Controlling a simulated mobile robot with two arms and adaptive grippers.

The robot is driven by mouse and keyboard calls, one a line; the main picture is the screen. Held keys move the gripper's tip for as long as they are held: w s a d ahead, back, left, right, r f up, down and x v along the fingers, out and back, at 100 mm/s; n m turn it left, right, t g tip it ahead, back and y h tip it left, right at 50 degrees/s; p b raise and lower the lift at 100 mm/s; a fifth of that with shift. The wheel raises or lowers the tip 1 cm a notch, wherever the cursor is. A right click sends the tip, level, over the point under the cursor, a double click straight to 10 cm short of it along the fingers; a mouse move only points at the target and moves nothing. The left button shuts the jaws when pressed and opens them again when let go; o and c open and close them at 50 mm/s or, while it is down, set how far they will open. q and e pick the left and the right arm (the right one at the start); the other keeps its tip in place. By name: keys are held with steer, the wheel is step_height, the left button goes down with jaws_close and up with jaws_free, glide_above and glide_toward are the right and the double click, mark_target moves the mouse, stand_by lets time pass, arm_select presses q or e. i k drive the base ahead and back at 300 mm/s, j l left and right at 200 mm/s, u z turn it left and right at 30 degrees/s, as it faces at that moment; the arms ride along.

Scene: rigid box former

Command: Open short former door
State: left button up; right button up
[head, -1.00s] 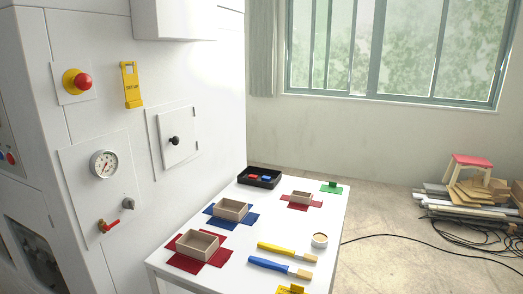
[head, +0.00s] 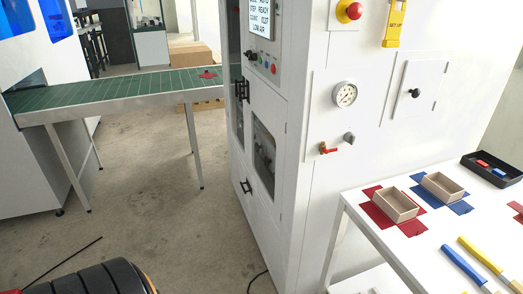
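The former is the tall white machine (head: 300,190) in the middle of the head view. Its narrow face has a lower door with a dark window (head: 264,158) and a black handle (head: 246,186) near its lower left. Another black handle (head: 242,91) sits higher, at the face's left edge. The doors on this face look shut. A small square hatch (head: 415,88) with a black knob is on the wide side and also looks shut. I cannot tell which one is the short door. Neither of my grippers is in view.
A green conveyor (head: 120,92) on metal legs runs left from the former. A white table (head: 350,198) with box trays (head: 396,205) stands at the right. A gauge (head: 344,94) and red-handled valve (head: 326,149) are on the wide side. Grey floor (head: 170,235) before the conveyor is mostly clear.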

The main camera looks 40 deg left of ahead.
mark_target(270, 108)
steer(key=u, duration=1.45)
steer(key=i, duration=0.1)
